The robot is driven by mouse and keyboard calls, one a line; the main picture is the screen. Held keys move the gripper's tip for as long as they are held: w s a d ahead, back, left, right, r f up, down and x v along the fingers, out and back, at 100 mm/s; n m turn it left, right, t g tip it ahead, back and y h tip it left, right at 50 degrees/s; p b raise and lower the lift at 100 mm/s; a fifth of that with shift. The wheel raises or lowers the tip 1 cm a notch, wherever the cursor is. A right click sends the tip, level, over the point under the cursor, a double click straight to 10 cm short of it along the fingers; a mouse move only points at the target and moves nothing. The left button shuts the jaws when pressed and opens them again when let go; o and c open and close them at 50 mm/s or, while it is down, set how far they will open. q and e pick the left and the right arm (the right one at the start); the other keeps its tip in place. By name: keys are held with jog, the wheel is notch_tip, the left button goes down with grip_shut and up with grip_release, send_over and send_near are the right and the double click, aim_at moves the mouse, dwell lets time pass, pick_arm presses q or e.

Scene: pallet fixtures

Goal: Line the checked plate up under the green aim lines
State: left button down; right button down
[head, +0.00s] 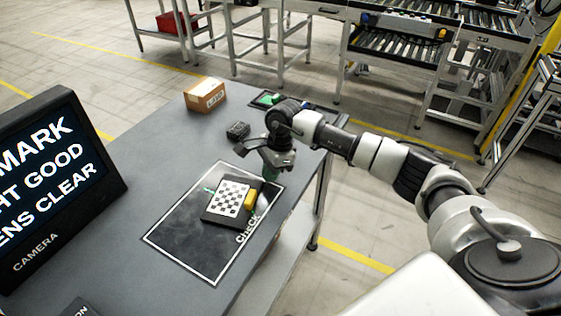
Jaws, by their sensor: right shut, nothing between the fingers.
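The checked plate (230,198), a black and white checkerboard on a dark base, lies inside a white-outlined area marked CHECK (182,236) on the grey table. It sits turned relative to that outline. A yellow block (251,200) is at its right side. A short light green mark (209,189) shows at its left edge; I cannot tell whether it is part of the aim lines. My right gripper (269,175) points down just beyond the yellow block, shut and empty. Its fingertips are small and partly hidden, with some green by them. My left gripper is out of view.
A large dark screen (60,185) stands at the left. A cardboard box (205,95) and a small black device (238,131) are farther back. A dark tray with a green item (266,99) lies at the far edge. The table's left middle is clear.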

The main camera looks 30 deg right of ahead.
jog(key=shift+a+f, duration=0.1)
dwell(0.3)
jog(key=shift+a+f+b, duration=0.1)
jog(key=shift+a+b, duration=0.35)
jog(key=shift+b, duration=0.05)
jog(key=shift+a, duration=0.5)
